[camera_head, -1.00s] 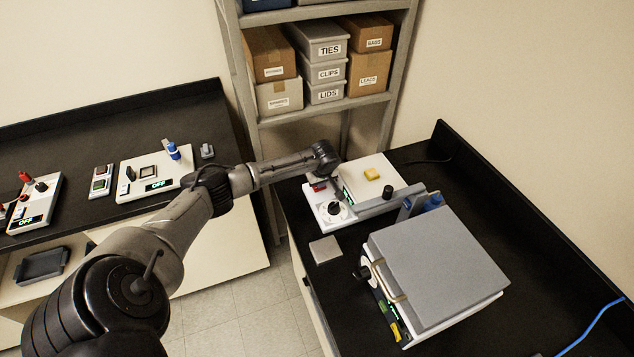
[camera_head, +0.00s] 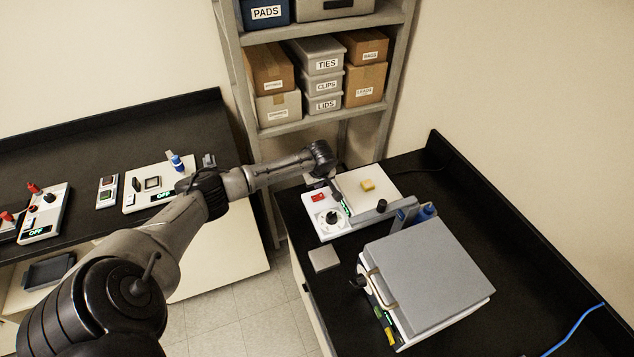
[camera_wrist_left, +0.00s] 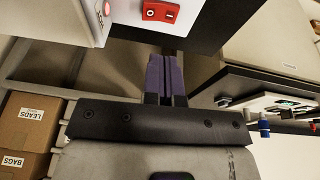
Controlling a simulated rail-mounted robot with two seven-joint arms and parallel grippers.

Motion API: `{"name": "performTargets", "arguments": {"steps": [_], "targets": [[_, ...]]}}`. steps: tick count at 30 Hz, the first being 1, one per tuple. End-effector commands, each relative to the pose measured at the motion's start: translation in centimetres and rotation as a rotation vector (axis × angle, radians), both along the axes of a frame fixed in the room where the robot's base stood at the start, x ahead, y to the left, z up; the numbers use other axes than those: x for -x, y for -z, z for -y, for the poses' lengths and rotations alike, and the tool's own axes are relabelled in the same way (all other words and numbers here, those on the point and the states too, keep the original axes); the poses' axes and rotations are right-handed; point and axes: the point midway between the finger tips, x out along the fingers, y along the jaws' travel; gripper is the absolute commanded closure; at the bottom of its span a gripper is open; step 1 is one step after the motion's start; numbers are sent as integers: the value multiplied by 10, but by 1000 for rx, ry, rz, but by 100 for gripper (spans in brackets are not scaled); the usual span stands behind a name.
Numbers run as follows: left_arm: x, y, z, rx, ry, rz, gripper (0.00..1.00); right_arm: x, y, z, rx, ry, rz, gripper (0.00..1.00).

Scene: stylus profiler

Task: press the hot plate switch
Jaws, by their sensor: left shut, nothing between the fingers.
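A green display is lit beside the knob. My left gripper (camera_head: 334,186) is just behind and right of the switch, apart from it in the picture. In the left wrist view its fingers (camera_wrist_left: 166,60) are together and empty, pointing toward the unit. My right gripper is not in view.
A yellow block (camera_head: 367,185) lies on the unit's white top. A grey-lidded box (camera_head: 425,275) stands nearer, and a light square pad (camera_head: 323,259) lies on the bench. Shelves with boxes (camera_head: 323,86) rise behind. The left bench (camera_head: 100,140) holds several small devices.

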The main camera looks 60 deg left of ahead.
Motion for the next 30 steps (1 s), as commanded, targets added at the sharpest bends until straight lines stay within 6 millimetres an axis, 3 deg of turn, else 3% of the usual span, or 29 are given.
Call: {"name": "performTargets", "arguments": {"steps": [6, 12, 18, 30], "targets": [[11, -37, 11, -1, 2, -1, 100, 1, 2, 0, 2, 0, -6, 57], [16, -59, 17, -1, 0, -2, 100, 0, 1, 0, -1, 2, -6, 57], [18, -69, 19, 0, -1, -3, 100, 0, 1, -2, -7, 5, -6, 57], [19, -70, 20, 0, -1, -3, 100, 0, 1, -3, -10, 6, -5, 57]]}}
